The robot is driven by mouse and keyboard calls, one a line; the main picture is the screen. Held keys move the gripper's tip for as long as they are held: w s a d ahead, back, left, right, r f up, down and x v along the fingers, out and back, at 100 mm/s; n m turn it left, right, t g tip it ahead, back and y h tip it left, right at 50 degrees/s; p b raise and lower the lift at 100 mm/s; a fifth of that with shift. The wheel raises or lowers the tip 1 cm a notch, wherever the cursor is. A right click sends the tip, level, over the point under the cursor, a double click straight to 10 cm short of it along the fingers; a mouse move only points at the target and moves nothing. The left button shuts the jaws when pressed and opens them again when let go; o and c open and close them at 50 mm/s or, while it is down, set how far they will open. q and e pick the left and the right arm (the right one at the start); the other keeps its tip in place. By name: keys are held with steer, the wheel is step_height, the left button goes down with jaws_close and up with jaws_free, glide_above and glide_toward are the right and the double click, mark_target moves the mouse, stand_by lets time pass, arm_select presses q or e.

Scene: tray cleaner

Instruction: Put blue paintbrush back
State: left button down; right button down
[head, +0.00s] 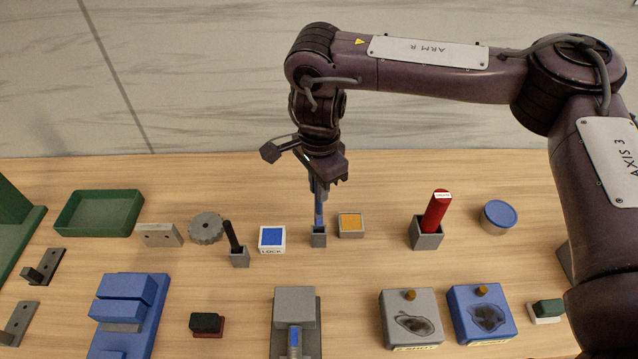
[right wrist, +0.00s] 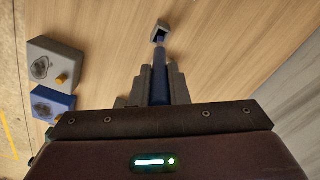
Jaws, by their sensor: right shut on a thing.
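The blue paintbrush (head: 319,213) is upright, pointing down, between the fingers of my right gripper (head: 319,192). My right gripper is shut on it, and the wrist body hides its upper end. A small grey square holder (head: 319,239) stands on the table directly below. The brush's lower end meets the holder's opening in the head view; I cannot tell how deep it sits. In the right wrist view the blue brush (right wrist: 160,82) runs between the fingers toward the holder (right wrist: 161,31). My left gripper is not in view.
A blue-topped lock block (head: 272,239) is left of the holder and an orange-topped block (head: 351,224) is right of it. A red cylinder (head: 436,212) stands in a grey holder, with a blue-lidded tin (head: 498,217) beyond. A black-handled item (head: 232,236) stands in another holder.

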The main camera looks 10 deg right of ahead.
steer(key=shift+f, duration=0.55)
steer(key=c, duration=1.4)
jaws_free()
steer(key=shift+r, duration=0.1)
steer(key=shift+w+r+p, duration=0.1)
steer(key=shift+r+p, duration=0.25)
steer(key=shift+r, duration=0.45)
steer(key=shift+r+b, duration=0.35)
steer(key=shift+b, duration=0.05)
step_height(320, 180, up, 11)
steer(key=shift+f+b, duration=0.1)
steer(key=shift+b, duration=0.4)
